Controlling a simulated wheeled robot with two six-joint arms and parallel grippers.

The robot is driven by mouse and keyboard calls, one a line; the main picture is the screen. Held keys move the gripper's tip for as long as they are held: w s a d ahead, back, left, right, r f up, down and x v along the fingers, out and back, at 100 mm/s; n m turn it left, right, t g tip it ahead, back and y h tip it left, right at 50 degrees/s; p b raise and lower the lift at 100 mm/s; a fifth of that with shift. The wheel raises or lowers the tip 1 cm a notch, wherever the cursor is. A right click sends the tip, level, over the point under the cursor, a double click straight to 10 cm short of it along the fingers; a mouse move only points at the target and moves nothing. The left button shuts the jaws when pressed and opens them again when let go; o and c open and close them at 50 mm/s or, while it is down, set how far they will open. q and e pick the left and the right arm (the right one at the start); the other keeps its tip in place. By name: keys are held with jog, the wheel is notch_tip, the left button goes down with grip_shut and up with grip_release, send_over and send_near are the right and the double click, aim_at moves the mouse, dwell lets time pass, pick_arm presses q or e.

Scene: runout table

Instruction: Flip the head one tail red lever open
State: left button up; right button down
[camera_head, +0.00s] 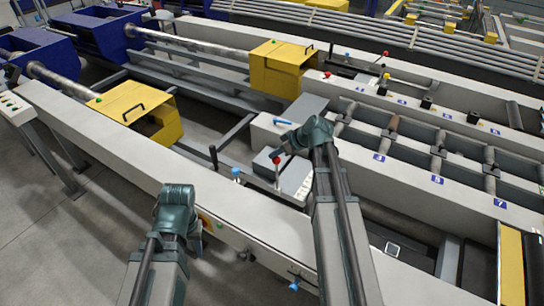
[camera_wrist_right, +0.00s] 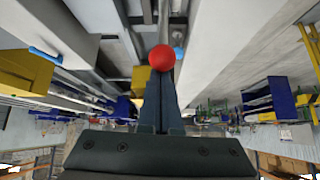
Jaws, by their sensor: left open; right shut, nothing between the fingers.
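A lever with a red ball knob (camera_head: 276,160) stands on a grey block of the near line, its thin stem upright. In the right wrist view the red knob (camera_wrist_right: 161,57) shows just past my fingertips; whether they touch it I cannot tell. My right gripper (camera_head: 284,148) is above and beside the knob in the head view. Its fingers (camera_wrist_right: 160,88) are shut with nothing between them. My left gripper (camera_head: 193,236) is open and empty, lower left, at the near edge of the near beam and well away from the lever.
Near the red lever stand a black-knobbed lever (camera_head: 213,153) and a blue-knobbed lever (camera_head: 236,172). A blue handle (camera_head: 282,121) lies behind. Yellow guards (camera_head: 138,107) and (camera_head: 282,65) sit over the lines. Other red knobs (camera_head: 327,75) and (camera_head: 386,53) are on the far line.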

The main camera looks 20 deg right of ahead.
jog(key=shift+s+d+f+t+b, duration=0.2)
jog(key=shift+s+d+t+b, duration=0.1)
jog(key=shift+s+d+b, duration=0.35)
jog(key=s+d+f+t+y+b, duration=0.3)
jog(key=s+d+b, duration=0.3)
jog(key=b, duration=0.5)
jog(key=shift+s+t+y, duration=0.4)
jog(key=shift+s+t, duration=0.2)
jog(key=shift+s, duration=0.6)
jog(key=shift+s+d, duration=0.1)
jog(key=shift+r, duration=0.1)
notch_tip(320, 180, up, 4)
jog(key=w+a+p, duration=0.1)
jog(key=w+p, duration=0.1)
jog(key=p, duration=0.2)
jog(key=f+p+v, duration=0.1)
jog(key=v, duration=0.8)
jog(key=shift+s+d, duration=0.35)
jog(key=shift+s, duration=0.05)
